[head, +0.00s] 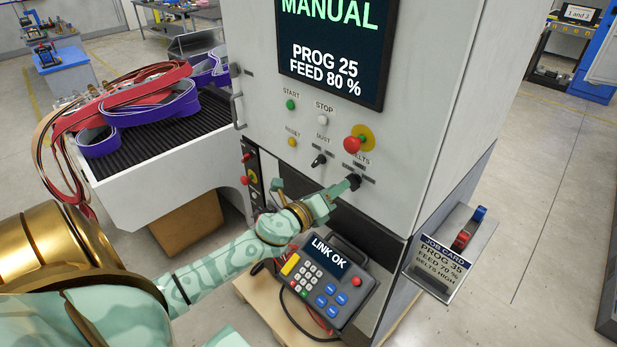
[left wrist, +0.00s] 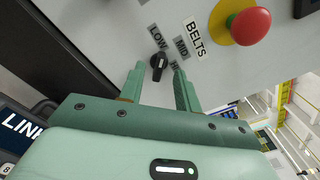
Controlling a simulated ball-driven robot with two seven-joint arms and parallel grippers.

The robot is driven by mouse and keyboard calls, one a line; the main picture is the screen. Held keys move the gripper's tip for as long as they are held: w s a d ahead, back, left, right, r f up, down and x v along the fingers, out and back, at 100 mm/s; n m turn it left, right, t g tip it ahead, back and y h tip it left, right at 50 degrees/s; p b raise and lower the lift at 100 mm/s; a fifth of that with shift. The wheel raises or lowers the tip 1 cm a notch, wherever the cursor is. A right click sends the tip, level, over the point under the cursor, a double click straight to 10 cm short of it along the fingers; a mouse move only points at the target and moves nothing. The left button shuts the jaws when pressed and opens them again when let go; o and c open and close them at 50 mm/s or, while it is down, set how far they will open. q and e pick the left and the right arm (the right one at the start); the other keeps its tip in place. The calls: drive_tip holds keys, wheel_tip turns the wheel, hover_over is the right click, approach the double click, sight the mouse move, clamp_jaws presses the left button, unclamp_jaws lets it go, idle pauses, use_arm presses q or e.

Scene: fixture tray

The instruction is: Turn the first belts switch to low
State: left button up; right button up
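The belts switch is a small black rotary knob (head: 354,181) on the grey machine front, under the BELTS label. In the left wrist view, the knob (left wrist: 158,67) sits below the LOW and MID labels; a third label is partly hidden by a finger. I cannot tell surely which label it points at. My left gripper (head: 343,188) reaches the knob from the lower left. In the left wrist view, its two fingers (left wrist: 159,78) are apart, with the knob between their tips and gaps at both sides. My right gripper is not in view.
A red emergency button (head: 356,144) is just above the knob, and the dust switch (head: 318,160) is to its left. A keypad pendant (head: 324,284) stands below my arm. The screen (head: 335,50) shows MANUAL.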

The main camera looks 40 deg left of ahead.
use_arm(q)
drive_tip(key=s+b, duration=0.2)
drive_tip(key=s, duration=1)
drive_tip(key=shift+a+b, duration=0.3)
drive_tip(key=shift+a, duration=0.15)
